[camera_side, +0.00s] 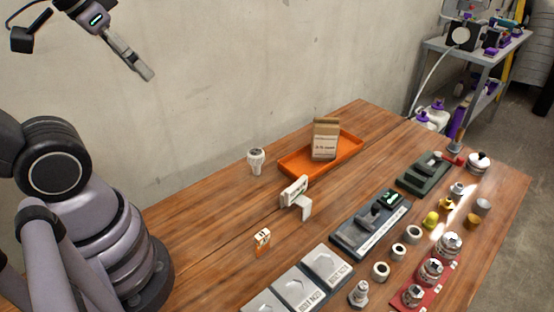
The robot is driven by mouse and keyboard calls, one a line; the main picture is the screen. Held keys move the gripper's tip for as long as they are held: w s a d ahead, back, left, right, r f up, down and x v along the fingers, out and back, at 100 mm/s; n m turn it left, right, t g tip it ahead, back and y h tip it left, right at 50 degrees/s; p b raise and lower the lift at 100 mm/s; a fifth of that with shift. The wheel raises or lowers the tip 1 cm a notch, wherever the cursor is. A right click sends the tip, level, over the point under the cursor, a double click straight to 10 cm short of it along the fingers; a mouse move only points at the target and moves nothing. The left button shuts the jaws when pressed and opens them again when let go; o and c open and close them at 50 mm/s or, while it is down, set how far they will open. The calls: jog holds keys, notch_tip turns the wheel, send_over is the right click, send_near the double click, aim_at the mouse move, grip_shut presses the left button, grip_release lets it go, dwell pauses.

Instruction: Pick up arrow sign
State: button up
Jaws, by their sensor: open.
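No arrow can be made out clearly, so I cannot tell for sure which piece is the arrow sign. A white sign-like piece (294,191) with small dark and green marks stands upright on the wooden table, with a white angled part at its right. A smaller white and orange piece (262,240) stands nearer, to its lower left; its print is too small to read. My gripper (146,73) is high at the upper left, far above the table and away from both pieces. Its fingers are seen edge-on, and it is open with nothing visible in it.
An orange tray (291,168) holding a brown box (325,140) is at the back, with a white fitting (256,161) to its left. Grey labelled plates (325,264), a dark fixture (346,236), loose rings and a red holder (441,274) crowd the right. The table's left part is clear.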

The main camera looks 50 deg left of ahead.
jog(key=w+d+f+t+h, duration=0.1)
jog(key=w+d+f, duration=0.1)
jog(key=w, duration=0.4)
jog(key=w+d+f+h, duration=0.1)
jog(key=w+d+f, duration=0.15)
jog(key=w, duration=0.25)
jog(key=n+t+y, duration=0.2)
jog(key=n+t, duration=0.1)
jog(key=n, duration=0.1)
send_over(301, 183)
jog(key=s, duration=0.3)
notch_tip(301, 183, down, 17)
jog(key=f+t, duration=0.1)
jog(key=f, duration=0.2)
jog(key=s+f+m+t+y, duration=0.1)
jog(key=f, duration=0.2)
jog(key=s+f+t+y, duration=0.1)
jog(key=f, duration=0.3)
jog(key=shift+d+m, duration=0.1)
jog(key=shift+m, duration=0.3)
jog(key=shift+s+f, duration=0.15)
jog(key=shift+s, duration=0.1)
jog(key=shift+w+f+t, duration=0.3)
jog(key=shift+w+t, duration=0.1)
jog(key=x, duration=0.6)
jog(key=shift+w, duration=0.2)
